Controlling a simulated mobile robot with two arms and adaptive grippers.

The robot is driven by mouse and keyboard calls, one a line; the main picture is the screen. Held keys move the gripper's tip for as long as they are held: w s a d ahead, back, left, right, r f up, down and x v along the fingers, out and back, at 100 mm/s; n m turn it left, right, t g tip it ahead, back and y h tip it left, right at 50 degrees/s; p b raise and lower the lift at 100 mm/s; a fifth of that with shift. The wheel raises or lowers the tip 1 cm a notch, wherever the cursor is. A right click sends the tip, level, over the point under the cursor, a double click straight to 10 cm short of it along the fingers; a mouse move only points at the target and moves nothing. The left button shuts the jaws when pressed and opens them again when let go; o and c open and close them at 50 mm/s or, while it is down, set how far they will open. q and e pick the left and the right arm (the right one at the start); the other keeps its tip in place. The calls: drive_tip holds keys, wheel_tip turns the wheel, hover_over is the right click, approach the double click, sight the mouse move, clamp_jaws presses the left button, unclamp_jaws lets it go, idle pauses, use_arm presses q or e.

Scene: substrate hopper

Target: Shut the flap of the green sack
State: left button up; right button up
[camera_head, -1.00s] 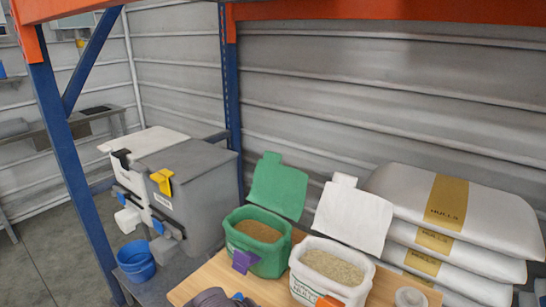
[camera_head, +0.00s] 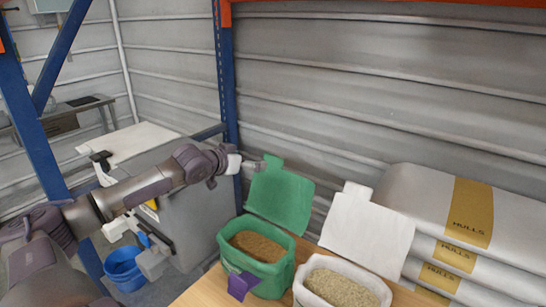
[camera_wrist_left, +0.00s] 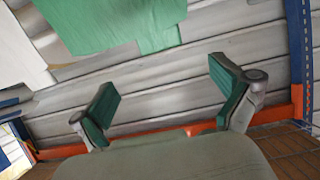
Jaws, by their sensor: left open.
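The green sack (camera_head: 272,270) stands on the wooden board, full of brown grains. Its flap (camera_head: 281,195) stands up, tilted back behind the mouth, so the sack is open. My left gripper (camera_head: 250,162) is at the upper left of the flap, close to its top edge; whether it touches cannot be told. In the left wrist view the gripper (camera_wrist_left: 168,95) has its two fingers wide apart with nothing between them, and the green flap (camera_wrist_left: 110,22) fills the top of the picture. My right gripper is not in view.
A white sack (camera_head: 340,284) with its flap (camera_head: 366,230) up stands to the right of the green one. Stacked hulls bags (camera_head: 430,210) are behind it. A grey bin (camera_head: 190,225), a blue bucket (camera_head: 122,268) and a blue rack post (camera_head: 228,80) are at the left.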

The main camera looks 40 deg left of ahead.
sight(272, 159)
use_arm(q)
drive_tip(key=p+x, duration=0.1)
drive_tip(key=x, duration=1.1)
drive_tip(key=shift+w+a+f, duration=0.1)
drive_tip(key=shift+f, duration=0.1)
drive_tip(key=shift+w+f, duration=0.3)
drive_tip(key=shift+w, duration=0.25)
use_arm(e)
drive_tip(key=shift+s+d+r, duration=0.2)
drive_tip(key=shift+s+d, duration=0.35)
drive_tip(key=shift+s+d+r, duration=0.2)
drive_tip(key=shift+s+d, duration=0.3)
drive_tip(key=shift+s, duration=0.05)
use_arm(q)
drive_tip(key=shift+c, duration=0.3)
